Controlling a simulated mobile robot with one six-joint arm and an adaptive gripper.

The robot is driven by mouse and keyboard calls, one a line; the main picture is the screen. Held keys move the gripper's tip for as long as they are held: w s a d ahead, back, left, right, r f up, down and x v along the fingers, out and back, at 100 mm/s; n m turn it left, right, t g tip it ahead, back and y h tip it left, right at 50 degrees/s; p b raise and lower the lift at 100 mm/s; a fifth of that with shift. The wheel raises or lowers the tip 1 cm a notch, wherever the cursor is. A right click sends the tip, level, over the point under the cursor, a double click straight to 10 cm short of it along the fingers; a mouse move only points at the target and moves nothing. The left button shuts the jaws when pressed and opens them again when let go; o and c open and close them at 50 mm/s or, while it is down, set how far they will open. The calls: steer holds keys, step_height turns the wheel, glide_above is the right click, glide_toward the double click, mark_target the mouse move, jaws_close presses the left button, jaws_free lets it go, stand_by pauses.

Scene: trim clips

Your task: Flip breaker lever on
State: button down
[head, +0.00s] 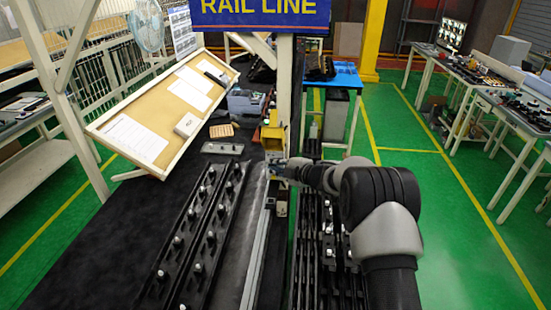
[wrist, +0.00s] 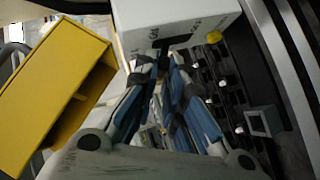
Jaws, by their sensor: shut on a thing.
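A white box (wrist: 165,18) with dark lettering on its face fills the top of the wrist view; it appears to be the breaker housing. A dark lever (wrist: 181,40) sticks out of its lower face. My gripper (wrist: 163,63) is right below it, with the blue-padded fingertips closed together on the lever. The fingers hide part of the lever, so its exact setting is hard to read. In the head view my gripper (head: 279,170) reaches in from the right to the post, just below the yellow box (head: 272,136), and the lever is too small to tell there.
The yellow open-fronted box also shows close on the left in the wrist view (wrist: 62,78). Black rails with pale knobs (head: 200,235) lie on the dark bench left of the post. More dark racks (head: 310,260) stand beneath my arm. The green floor (head: 455,225) at right is open.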

steer(key=shift+w+r+p, duration=0.1)
steer(key=shift+r+p, duration=0.05)
steer(key=shift+p, duration=0.5)
steer(key=c, duration=2)
jaws_free()
steer(key=shift+o, duration=0.2)
steer(key=v, duration=1.2)
steer(key=shift+r, duration=0.15)
steer(key=shift+w, duration=0.1)
